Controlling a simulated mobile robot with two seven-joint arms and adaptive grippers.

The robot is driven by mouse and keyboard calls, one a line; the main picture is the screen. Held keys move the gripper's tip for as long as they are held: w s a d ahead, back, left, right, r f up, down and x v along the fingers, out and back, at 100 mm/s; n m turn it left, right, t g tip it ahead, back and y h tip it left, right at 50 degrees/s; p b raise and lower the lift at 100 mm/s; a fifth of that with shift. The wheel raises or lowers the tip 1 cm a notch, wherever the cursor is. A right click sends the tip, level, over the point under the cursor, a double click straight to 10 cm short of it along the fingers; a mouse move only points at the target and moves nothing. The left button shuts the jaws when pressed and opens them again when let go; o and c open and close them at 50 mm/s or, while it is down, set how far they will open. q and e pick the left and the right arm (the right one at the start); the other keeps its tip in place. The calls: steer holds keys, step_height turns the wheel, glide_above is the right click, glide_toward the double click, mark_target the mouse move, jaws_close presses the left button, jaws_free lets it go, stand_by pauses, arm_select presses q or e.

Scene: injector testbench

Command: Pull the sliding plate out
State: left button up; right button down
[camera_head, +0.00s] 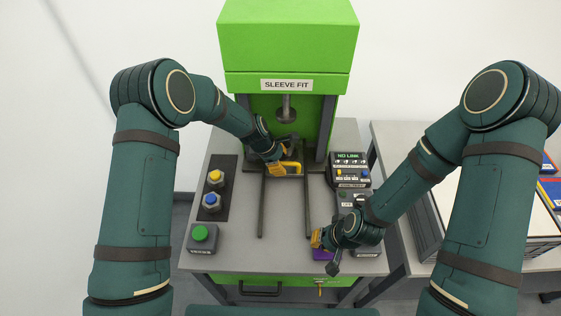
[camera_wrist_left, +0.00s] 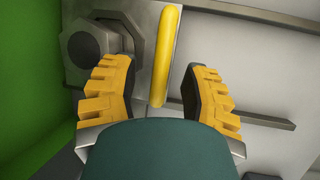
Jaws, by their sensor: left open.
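The sliding plate (camera_wrist_left: 136,20) shows in the left wrist view as a grey metal piece with a hexagonal part (camera_wrist_left: 92,40) on it. Its yellow handle (camera_wrist_left: 166,55) stands between the two fingers of my left gripper (camera_wrist_left: 152,97). The fingers are open, with a gap on each side of the handle. In the head view the yellow handle (camera_head: 291,166) is beside my left gripper (camera_head: 276,168), below the press ram (camera_head: 286,112). My right gripper (camera_head: 321,240) is at the bench's right front; its finger opening is unclear.
Two dark rails (camera_head: 262,205) run forward on the grey bench (camera_head: 283,248). Yellow and blue knobs (camera_head: 213,189) and a green button (camera_head: 200,233) stand on the left. A display box (camera_head: 349,168) stands on the right. A purple item (camera_head: 322,254) is by my right gripper. The space between the rails is clear.

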arm_select(q)
jaws_close()
steer(key=shift+s, duration=0.15)
arm_select(e)
steer(key=shift+s, duration=0.1)
